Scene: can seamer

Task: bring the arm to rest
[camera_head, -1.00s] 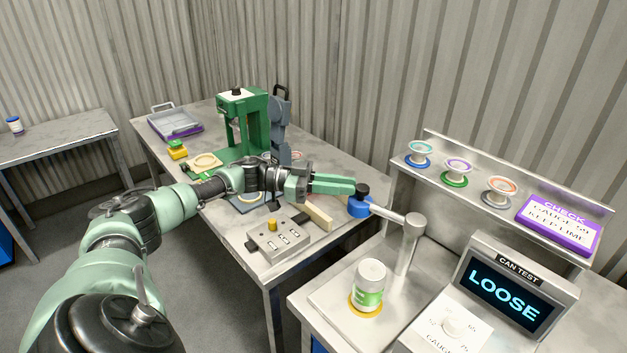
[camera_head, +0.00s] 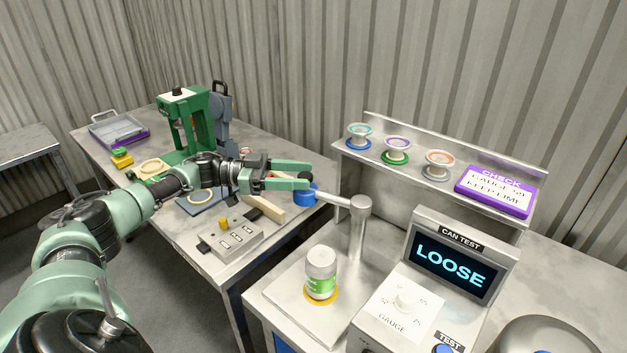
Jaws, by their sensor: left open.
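My left arm (camera_head: 118,212) comes in from the left and reaches over the long workbench. My left gripper (camera_head: 308,174) is open, its two green fingers apart with nothing between them. The fingertips are beside the blue and black head (camera_head: 304,194) of the tester's swing arm; I cannot tell whether they touch it. A white and green can (camera_head: 321,272) stands upright on a yellow ring on the tester's plate. The tester screen (camera_head: 450,265) reads LOOSE. My right gripper is not in view.
The green seamer (camera_head: 185,120) stands on the workbench (camera_head: 262,262) behind my arm, with a grey switch box (camera_head: 232,242) in front. A shelf holds several coloured spools (camera_head: 397,150) and a purple CHECK sign (camera_head: 496,190). A grey tray (camera_head: 118,128) lies at the far left.

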